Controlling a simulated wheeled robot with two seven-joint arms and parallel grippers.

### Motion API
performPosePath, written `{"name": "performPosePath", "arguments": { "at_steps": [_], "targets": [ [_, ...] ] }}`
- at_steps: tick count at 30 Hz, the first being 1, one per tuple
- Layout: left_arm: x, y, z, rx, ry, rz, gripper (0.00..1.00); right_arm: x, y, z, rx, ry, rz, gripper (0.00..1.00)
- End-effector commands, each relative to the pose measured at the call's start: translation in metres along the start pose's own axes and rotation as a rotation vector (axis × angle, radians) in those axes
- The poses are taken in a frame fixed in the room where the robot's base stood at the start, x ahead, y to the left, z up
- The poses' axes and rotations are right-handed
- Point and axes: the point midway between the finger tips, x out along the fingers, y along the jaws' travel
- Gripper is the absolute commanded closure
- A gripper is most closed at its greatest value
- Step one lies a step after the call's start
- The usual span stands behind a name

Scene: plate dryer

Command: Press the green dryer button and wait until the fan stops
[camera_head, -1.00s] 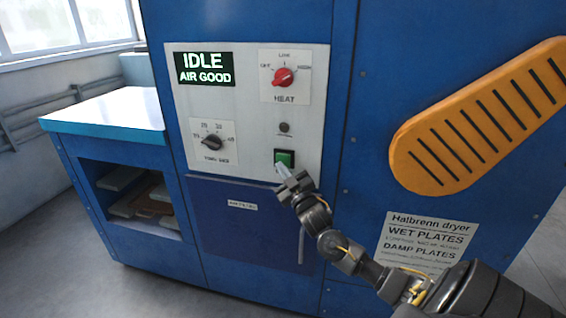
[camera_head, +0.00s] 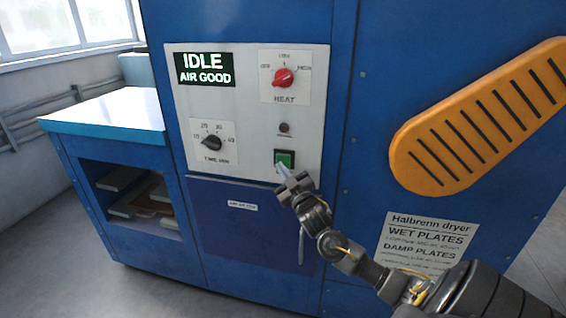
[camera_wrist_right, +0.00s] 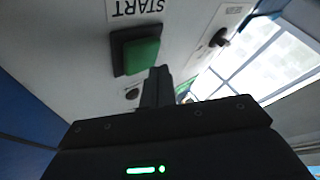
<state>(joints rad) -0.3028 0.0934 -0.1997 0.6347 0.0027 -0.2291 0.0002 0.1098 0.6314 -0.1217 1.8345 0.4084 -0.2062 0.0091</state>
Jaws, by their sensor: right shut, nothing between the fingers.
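The green dryer button (camera_head: 285,158) sits low on the right of the grey control panel (camera_head: 250,140). In the right wrist view the green button (camera_wrist_right: 141,55) stands out in its dark frame under an upside-down START label (camera_wrist_right: 136,8). My right gripper (camera_head: 283,170) is shut and empty, its fingertips just below the button in the head view. In the wrist view its fingers (camera_wrist_right: 158,85) lie beside the button's lower right; I cannot tell whether they touch the panel. The display (camera_head: 205,69) reads IDLE, AIR GOOD. My left gripper is not in view.
A red heat knob (camera_head: 284,77), a black time knob (camera_head: 211,143) and a small dark lamp (camera_head: 284,128) are on the panel. An orange slotted guard (camera_head: 480,115) projects at right. A side table (camera_head: 105,110) with plates on its shelf stands at left.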

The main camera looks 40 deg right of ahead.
Motion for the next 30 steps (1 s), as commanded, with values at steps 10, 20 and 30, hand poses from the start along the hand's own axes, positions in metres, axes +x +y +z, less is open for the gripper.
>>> {"name": "performPosePath", "arguments": {
  "at_steps": [10,20,30],
  "targets": [
    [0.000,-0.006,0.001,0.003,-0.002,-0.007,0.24,0.000,0.000,0.000,0.000,0.000,0.000,1.00],
    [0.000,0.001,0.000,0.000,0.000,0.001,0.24,0.000,0.000,0.000,0.000,0.000,0.000,1.00],
    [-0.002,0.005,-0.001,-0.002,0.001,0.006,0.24,0.005,0.004,0.003,-0.001,-0.001,0.001,1.00]
  ]
}}
